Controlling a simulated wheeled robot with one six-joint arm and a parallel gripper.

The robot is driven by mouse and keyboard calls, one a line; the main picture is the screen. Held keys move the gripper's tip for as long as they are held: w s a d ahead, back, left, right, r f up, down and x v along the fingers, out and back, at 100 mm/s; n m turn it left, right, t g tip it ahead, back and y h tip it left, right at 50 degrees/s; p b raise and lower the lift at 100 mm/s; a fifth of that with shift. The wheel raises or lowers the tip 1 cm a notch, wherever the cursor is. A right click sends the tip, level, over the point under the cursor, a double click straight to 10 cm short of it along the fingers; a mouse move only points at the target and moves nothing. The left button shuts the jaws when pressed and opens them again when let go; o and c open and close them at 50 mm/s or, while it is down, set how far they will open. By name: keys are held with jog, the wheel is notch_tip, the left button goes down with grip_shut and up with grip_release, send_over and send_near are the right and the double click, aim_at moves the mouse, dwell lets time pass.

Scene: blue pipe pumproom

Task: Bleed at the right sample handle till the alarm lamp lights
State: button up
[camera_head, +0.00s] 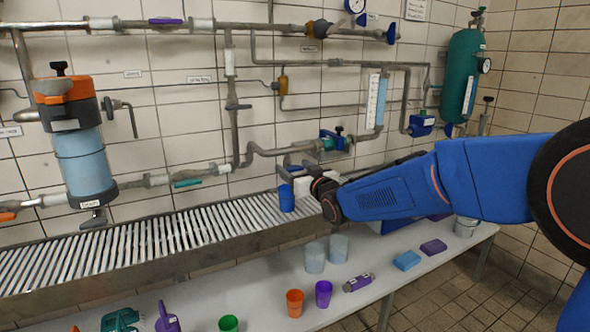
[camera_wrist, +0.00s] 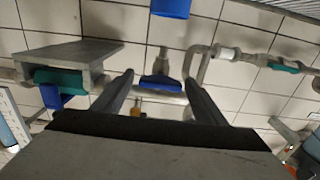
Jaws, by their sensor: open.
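A blue handle (camera_wrist: 160,82) sits on a short pipe with a downward outlet; in the wrist view it lies between my fingertips. It appears close ahead of them, and I cannot tell whether they touch it. My gripper (camera_wrist: 158,88) is open and empty. In the head view my gripper (camera_head: 304,186) is at the wall pipes above the grating, largely hiding the handle. A blue cup (camera_head: 286,198) stands on the grating beside it; its edge also shows at the top of the wrist view (camera_wrist: 170,8). I cannot make out an alarm lamp.
A slatted trough (camera_head: 150,240) runs along the wall. A teal-and-blue fitting (camera_head: 332,140) is just above my gripper, seen left in the wrist view (camera_wrist: 60,80). A teal handle (camera_head: 187,183) is farther left. Clear cups (camera_head: 314,257) stand on the front bench.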

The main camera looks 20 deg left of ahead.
jog(key=c, duration=1.1)
jog(key=shift+o, duration=0.2)
jog(key=shift+n, duration=0.3)
jog(key=n, duration=0.6)
jog(key=shift+s+a, duration=0.1)
jog(key=shift+s, duration=0.05)
jog(key=n, duration=0.4)
jog(key=shift+f, duration=0.1)
jog(key=shift+f+n, duration=0.1)
jog(key=shift+n, duration=1.5)
jog(key=shift+s+n, duration=0.1)
jog(key=shift+n, duration=0.2)
